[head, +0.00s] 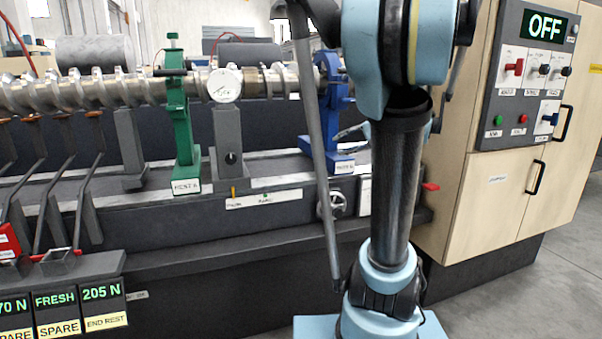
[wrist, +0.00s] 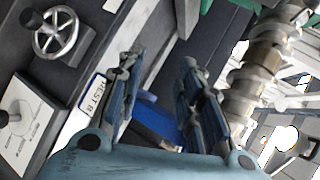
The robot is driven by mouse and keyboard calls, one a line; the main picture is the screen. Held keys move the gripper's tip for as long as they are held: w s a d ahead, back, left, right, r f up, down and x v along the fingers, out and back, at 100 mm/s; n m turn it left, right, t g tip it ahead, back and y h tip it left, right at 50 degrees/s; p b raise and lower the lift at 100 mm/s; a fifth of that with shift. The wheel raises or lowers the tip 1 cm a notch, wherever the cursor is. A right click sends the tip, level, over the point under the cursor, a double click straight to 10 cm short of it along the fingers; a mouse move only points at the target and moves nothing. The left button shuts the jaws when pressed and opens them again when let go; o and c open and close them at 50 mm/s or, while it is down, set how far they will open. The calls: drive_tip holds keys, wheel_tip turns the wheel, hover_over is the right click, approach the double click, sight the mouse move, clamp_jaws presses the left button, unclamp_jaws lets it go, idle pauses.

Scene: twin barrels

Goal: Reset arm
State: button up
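My arm (head: 398,190) stands upright in the right half of the head view, with its upper part bent over at the top edge. My gripper (wrist: 159,62) shows in the wrist view with its two blue-grey fingers spread apart. No object is held between them. A blue rest (head: 338,110) labelled REST B stands behind my arm in the head view. Its blue part (wrist: 158,122) shows in the gap between the fingers in the wrist view, beyond them. Whether a finger touches it I cannot tell. In the head view my arm hides most of the gripper.
A green rest (head: 181,125) and a round dial gauge (head: 224,85) stand along the screw shaft (head: 110,90). A handwheel (head: 334,204) is on the bench front. A wooden cabinet (head: 500,200) with an OFF panel (head: 544,26) stands at right. Floor at far right is clear.

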drive_tip(key=s+a+f+n+g+h, duration=0.3)
drive_tip(key=s+a+f+g+h, duration=0.1)
drive_tip(key=s+f, duration=1.05)
drive_tip(key=s+d+f+n+g+h, duration=0.1)
drive_tip(key=s+d+f+n+h, duration=0.2)
drive_tip(key=s+d+f+h, duration=0.3)
drive_tip(key=s+f, duration=0.4)
drive_tip(key=s, duration=0.1)
drive_tip(key=shift+s+d+n+g, duration=0.15)
drive_tip(key=shift+s+n+g, duration=0.1)
drive_tip(key=shift+n+g, duration=0.15)
drive_tip(key=shift+w+f, duration=0.15)
drive_tip(key=shift+w, duration=0.3)
